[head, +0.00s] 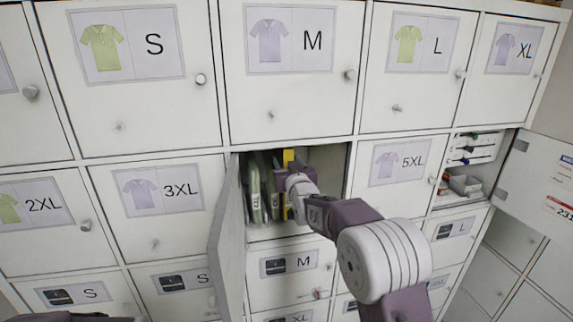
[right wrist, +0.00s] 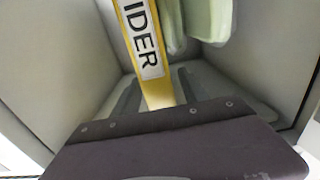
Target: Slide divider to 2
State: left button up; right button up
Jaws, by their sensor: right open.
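The yellow divider (head: 289,160) stands inside the open compartment between the 3XL and 5XL doors. In the right wrist view the divider (right wrist: 150,62) shows a white label ending in "IDER"; its upper end is out of frame. My right gripper (head: 293,184) reaches into this compartment at the divider. In the right wrist view its open jaws (right wrist: 155,92) lie around the divider's near end; I cannot tell whether they touch it. Green folded garments (head: 255,190) stand left of the divider. No position marks are readable. My left gripper is not in view.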

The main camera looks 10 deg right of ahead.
jog(key=s+b, duration=0.4)
jog(key=s, duration=0.5)
jog(key=s+d+f+g, duration=0.1)
jog(key=s+f+g, duration=0.35)
jog(key=f, duration=0.55)
jog(key=s+d+f+g, duration=0.25)
jog(key=s+f, duration=0.35)
jog(key=f, duration=0.3)
jog(key=s+f+g, duration=0.5)
jog(key=s+f, duration=0.2)
jog(key=s, duration=0.4)
jog(key=s+f+g, duration=0.4)
jog(key=s+f, duration=0.3)
jog(key=s, duration=0.4)
jog(key=shift+a+f+m+g, duration=0.15)
jog(key=shift+f+m+g, duration=0.15)
jog(key=shift+g, duration=0.1)
